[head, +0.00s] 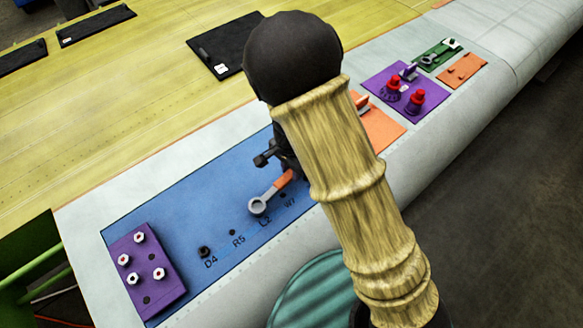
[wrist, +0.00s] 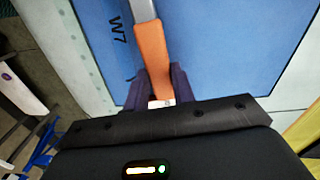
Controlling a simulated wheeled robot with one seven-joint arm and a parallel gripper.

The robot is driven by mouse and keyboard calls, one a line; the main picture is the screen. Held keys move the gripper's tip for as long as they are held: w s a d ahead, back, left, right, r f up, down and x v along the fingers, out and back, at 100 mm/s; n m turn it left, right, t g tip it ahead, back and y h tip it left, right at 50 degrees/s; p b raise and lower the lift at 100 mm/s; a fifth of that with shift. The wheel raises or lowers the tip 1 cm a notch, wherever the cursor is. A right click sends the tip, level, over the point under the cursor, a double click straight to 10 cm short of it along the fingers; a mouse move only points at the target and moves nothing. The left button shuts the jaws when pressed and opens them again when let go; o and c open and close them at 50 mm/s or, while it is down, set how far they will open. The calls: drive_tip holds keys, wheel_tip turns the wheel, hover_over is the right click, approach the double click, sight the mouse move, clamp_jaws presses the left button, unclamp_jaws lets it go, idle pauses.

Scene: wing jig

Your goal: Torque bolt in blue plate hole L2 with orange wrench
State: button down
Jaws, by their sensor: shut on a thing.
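The blue plate (head: 185,236) lies on the pale wing surface, with holes labelled D4, R5, L2 and W7 along its near edge. My gripper (wrist: 160,90) is shut on the orange handle of the wrench (wrist: 150,50). In the head view the wrench (head: 262,200) points down and left, its grey ring end over the plate just above the L2 label. The ring hides the L2 hole, and I cannot tell whether it sits around a bolt. A dark bolt (head: 204,252) stands at D4. My arm hides much of the gripper in the head view.
A purple plate (head: 147,296) with several white-and-red fittings sits at the blue plate's left end. Farther right are an orange plate (head: 384,130), a purple plate with red knobs (head: 416,98) and a green plate (head: 436,55). A black mat (head: 213,50) lies behind.

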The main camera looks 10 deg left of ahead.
sight(297, 189)
drive_tip(key=shift+s+a+f+b, duration=0.1)
drive_tip(key=shift+s+f+b, duration=0.1)
drive_tip(key=shift+f+b, duration=0.4)
drive_tip(key=shift+f, duration=0.1)
drive_tip(key=shift+w, duration=0.15)
drive_tip(key=shift+s+p, duration=0.2)
drive_tip(key=shift+p, duration=0.15)
drive_tip(key=shift+f, duration=0.15)
drive_tip(key=shift+f+b, duration=0.5)
drive_tip(key=shift+f, duration=0.1)
drive_tip(key=shift+d, duration=0.2)
drive_tip(key=shift+s+d+r+m+p, duration=0.1)
drive_tip(key=shift+s+d+m+p, duration=0.1)
drive_tip(key=shift+s+d+m, duration=0.35)
drive_tip(key=shift+s+d+m+p, duration=0.2)
drive_tip(key=shift+d+m, duration=0.2)
drive_tip(key=shift+m, duration=0.35)
drive_tip(key=shift+s, duration=0.1)
